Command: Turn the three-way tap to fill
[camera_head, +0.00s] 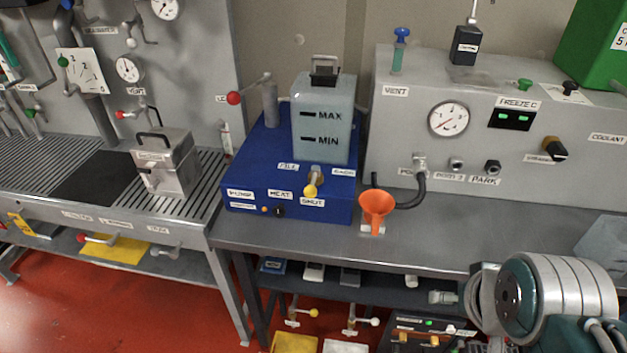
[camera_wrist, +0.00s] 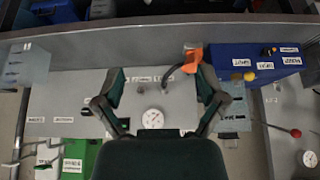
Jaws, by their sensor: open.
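The three-way tap (camera_head: 312,186) sits on the front of the blue unit (camera_head: 240,165), below the tank marked MAX and MIN (camera_head: 322,125). Its yellow-tipped handle points down toward the SHUT label (camera_head: 312,202). The FILL label (camera_head: 288,167) is at its upper left, and another label is at its upper right. In the wrist view, which looks upside down, the yellow tap knob (camera_wrist: 249,76) is right of my gripper (camera_wrist: 162,76). My gripper is open and empty, its fingers spread apart, clear of the tap. The head view does not show its fingers.
An orange funnel (camera_head: 375,204) and a black hose (camera_head: 412,196) stand just right of the blue unit. A red-knobbed lever (camera_head: 234,98) sticks out at its upper left. The grey panel with a gauge (camera_head: 448,119) is at right. The bench front (camera_head: 470,240) is mostly clear.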

